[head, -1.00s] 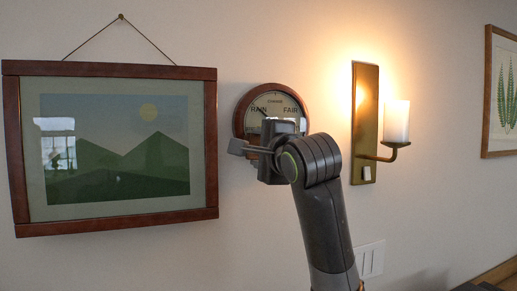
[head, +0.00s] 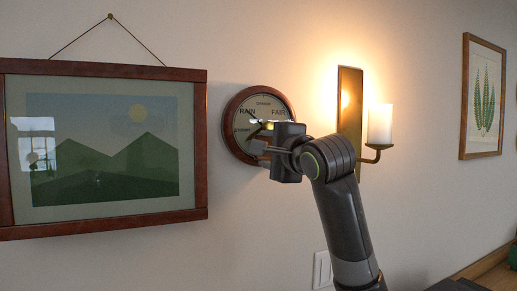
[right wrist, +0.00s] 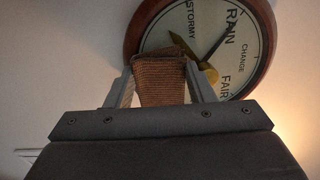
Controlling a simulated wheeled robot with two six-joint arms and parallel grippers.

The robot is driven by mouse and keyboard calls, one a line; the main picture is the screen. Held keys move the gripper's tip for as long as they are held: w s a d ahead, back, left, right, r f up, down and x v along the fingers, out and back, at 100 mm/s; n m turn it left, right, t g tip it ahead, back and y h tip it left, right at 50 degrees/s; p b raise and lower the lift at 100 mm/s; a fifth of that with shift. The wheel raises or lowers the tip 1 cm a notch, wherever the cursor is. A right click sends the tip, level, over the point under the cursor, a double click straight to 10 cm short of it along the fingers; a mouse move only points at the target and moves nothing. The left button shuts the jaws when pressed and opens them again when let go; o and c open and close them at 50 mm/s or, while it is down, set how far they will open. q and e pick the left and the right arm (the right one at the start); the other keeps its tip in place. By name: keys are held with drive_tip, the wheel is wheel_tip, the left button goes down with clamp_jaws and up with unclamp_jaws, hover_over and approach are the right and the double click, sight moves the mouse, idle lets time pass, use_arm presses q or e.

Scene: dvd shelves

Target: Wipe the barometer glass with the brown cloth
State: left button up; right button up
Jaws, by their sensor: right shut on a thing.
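The barometer (head: 247,101) hangs on the wall in the head view, a round dial in a reddish wood rim, with RAIN and FAIR lettering. My right gripper (head: 262,149) is in front of its lower right part and hides some of the dial. In the right wrist view the right gripper (right wrist: 162,84) is shut on the brown cloth (right wrist: 161,86), a ribbed, folded piece between its fingers. The cloth's far end overlaps the dial (right wrist: 212,62) near the yellow hand. I cannot tell whether it touches the glass. My left gripper is in neither view.
A framed mountain picture (head: 105,206) hangs close to the barometer's left. A lit brass candle sconce (head: 349,110) sticks out from the wall to the right. A fern print (head: 463,100) hangs farther right. A switch plate (head: 322,270) is low on the wall.

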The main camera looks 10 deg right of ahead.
sight(242, 148)
drive_tip(key=shift+d+r, duration=0.3)
drive_tip(key=shift+r, duration=0.1)
drive_tip(key=shift+a, duration=0.15)
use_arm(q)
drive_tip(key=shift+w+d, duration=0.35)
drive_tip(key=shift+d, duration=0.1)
use_arm(e)
drive_tip(key=shift+s+a+f, duration=0.1)
drive_tip(key=shift+a+f, duration=0.1)
drive_tip(key=shift+a, duration=0.05)
drive_tip(key=a, duration=0.1)
drive_tip(key=s+a, duration=0.1)
drive_tip(key=a, duration=0.2)
drive_tip(key=shift+s+b, duration=0.25)
drive_tip(key=shift+b, duration=0.15)
drive_tip(key=shift+w+a+f, duration=0.1)
drive_tip(key=shift+a, duration=0.25)
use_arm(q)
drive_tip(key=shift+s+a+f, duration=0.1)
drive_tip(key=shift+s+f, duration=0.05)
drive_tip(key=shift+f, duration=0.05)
use_arm(e)
drive_tip(key=shift+d+f, duration=0.1)
drive_tip(key=shift+d, duration=0.05)
